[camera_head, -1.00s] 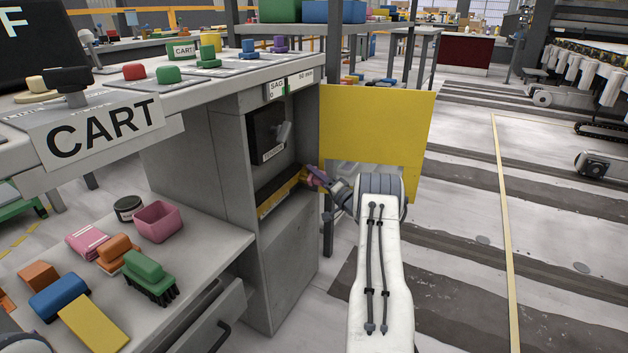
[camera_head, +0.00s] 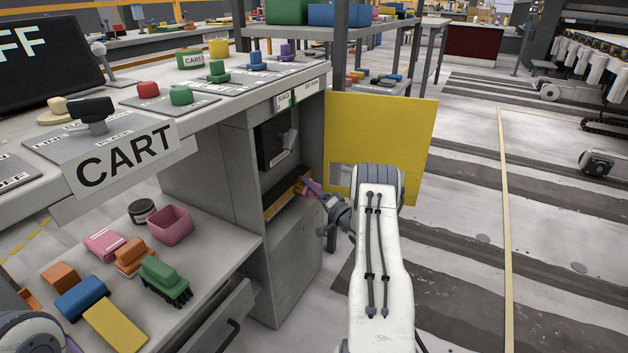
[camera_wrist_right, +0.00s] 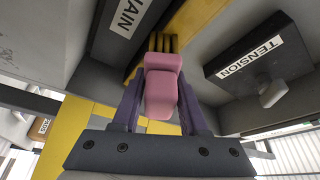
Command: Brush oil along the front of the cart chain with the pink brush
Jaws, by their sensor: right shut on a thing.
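My right gripper (camera_head: 308,187) reaches into the low opening of the grey cabinet under the cart counter. In the right wrist view its purple fingers (camera_wrist_right: 160,108) are shut on the pink brush (camera_wrist_right: 163,88). The brush's pink body points away from the wrist toward a dark recess with yellow upright strips (camera_wrist_right: 166,43). Whether the bristles touch anything is hidden. In the head view a dark and yellow strip (camera_head: 282,202) lies along the opening; I cannot make out chain links on it. Only part of my left arm shows at the lower left; its gripper is out of view.
A yellow panel (camera_head: 385,135) stands beside the opening. A dark unit labelled TENSION (camera_wrist_right: 262,60) is near the gripper. The shelf at left holds a pink bin (camera_head: 169,224), a dark jar (camera_head: 142,211), a green brush (camera_head: 165,280) and several blocks.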

